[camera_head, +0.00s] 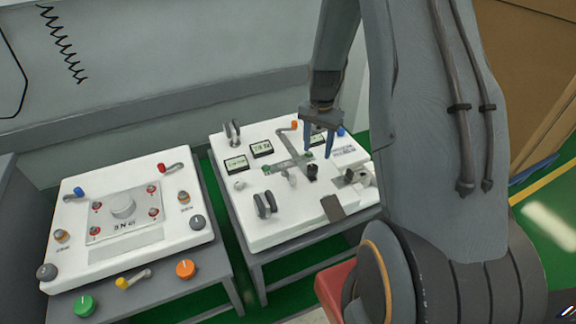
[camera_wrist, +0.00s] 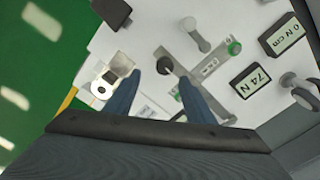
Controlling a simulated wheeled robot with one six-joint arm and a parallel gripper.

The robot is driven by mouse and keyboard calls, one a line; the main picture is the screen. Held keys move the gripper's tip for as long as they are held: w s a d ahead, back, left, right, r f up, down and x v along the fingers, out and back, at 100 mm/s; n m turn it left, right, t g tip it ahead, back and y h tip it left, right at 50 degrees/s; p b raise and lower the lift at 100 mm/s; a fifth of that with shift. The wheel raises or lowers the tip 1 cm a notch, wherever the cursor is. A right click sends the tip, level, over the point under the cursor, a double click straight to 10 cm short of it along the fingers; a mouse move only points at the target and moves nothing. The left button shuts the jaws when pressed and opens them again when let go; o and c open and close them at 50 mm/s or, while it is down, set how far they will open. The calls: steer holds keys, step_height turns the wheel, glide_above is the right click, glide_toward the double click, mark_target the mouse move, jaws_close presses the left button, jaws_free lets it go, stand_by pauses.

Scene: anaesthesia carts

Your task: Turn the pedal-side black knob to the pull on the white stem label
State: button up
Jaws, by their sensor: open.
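My gripper (camera_head: 317,152) is open above the right-hand white panel (camera_head: 285,225), pointing down. In the wrist view my gripper (camera_wrist: 159,76) has one finger on each side of a small black knob (camera_wrist: 164,62), which sits just beyond the fingertips. I cannot tell whether they touch it. This black knob (camera_head: 312,171) shows below the fingers in the head view. A dark pedal-like plate (camera_head: 333,207) lies at the panel's front edge; it also shows in the wrist view (camera_wrist: 112,12). Label text near the knob is too small to read.
A metal bracket (camera_head: 360,178) stands right of the knob. A grey cross-shaped plate (camera_head: 284,162) and two displays (camera_head: 261,148) lie to the left. Paired dark discs (camera_head: 265,204) stand at the front. Another white panel (camera_head: 150,255) with coloured knobs stands farther left.

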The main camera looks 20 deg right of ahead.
mark_target(312, 167)
steer(key=shift+w+f, duration=0.35)
steer(key=shift+f, duration=0.1)
steer(key=shift+w+a+f, duration=0.1)
steer(key=shift+f, duration=0.2)
steer(key=f, duration=0.3)
steer(key=f+p, duration=0.1)
steer(key=f, duration=0.1)
steer(key=shift+a+f, duration=0.25)
steer(key=shift+a, duration=0.05)
steer(key=shift+f, duration=0.9)
